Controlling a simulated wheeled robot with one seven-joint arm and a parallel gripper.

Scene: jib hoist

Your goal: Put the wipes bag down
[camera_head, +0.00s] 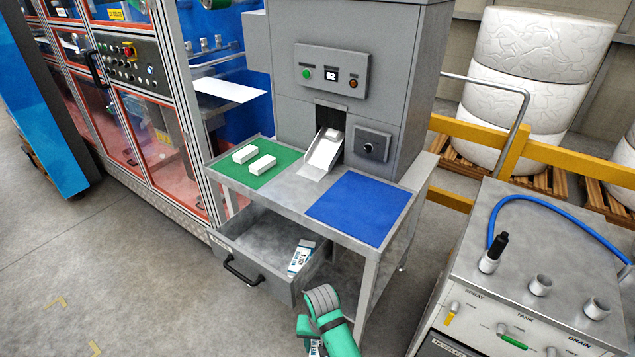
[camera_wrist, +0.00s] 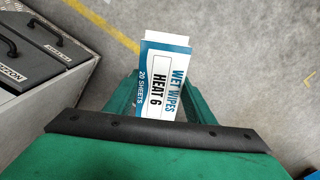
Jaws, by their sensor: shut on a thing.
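My gripper (camera_head: 318,345) is at the bottom of the head view, in front of the bench and right of its open drawer (camera_head: 235,262). It is shut on the wipes bag (camera_wrist: 163,80), a white and blue packet marked "WET WIPES HEAT 6, 20 SHEETS". The bag stands up between the fingers in the wrist view, with bare floor behind it. In the head view only a small piece of the bag (camera_head: 316,348) shows below the gripper. Another white and blue packet (camera_head: 301,256) lies in the right part of the drawer.
The bench has a green mat (camera_head: 232,172) with two white blocks (camera_head: 253,160) and an empty blue mat (camera_head: 360,207). A grey machine (camera_head: 345,110) with a chute stands behind. A steel unit (camera_head: 540,260) with a blue hose is at right. The wrist view shows grey drawers (camera_wrist: 40,50) at left.

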